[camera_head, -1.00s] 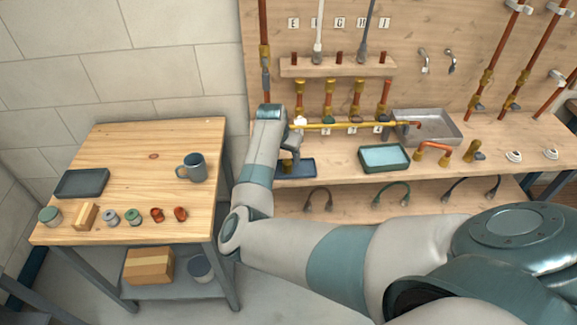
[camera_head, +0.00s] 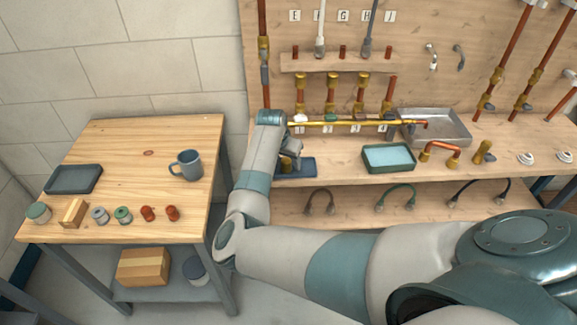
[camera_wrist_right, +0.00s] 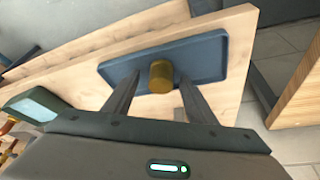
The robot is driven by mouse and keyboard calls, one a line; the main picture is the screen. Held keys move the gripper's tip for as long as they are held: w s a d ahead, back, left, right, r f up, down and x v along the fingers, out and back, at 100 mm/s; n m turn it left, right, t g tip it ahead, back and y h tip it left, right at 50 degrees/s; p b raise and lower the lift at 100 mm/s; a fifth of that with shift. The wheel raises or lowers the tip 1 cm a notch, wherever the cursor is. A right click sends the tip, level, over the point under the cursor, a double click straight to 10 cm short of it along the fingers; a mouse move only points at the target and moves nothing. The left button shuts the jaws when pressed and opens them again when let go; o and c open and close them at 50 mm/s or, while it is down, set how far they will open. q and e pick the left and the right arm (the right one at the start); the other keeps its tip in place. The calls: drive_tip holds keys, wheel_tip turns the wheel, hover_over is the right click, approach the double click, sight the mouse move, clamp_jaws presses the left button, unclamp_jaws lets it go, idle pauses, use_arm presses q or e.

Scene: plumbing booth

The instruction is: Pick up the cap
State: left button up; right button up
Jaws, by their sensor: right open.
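The brass cap (camera_wrist_right: 161,77) is on the blue tray (camera_wrist_right: 208,54) in the right wrist view. It lies between the two fingers of my right gripper (camera_wrist_right: 158,92), which are open with one on each side of it. I cannot tell whether either finger touches it. In the head view the right gripper (camera_head: 287,160) is over the small blue tray (camera_head: 306,168) on the workbench, and it partly hides the cap. My left gripper is not in view.
A green tray with a light blue inside (camera_head: 388,157) and a metal basin (camera_head: 455,129) stand to the right on the bench. A brass and copper pipe (camera_head: 350,123) runs behind the gripper. A wooden table (camera_head: 125,150) with a mug (camera_head: 187,165) is at the left.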

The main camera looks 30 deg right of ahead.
drive_tip(key=shift+f, duration=0.25)
drive_tip(key=shift+r, duration=0.15)
drive_tip(key=c, duration=1.1)
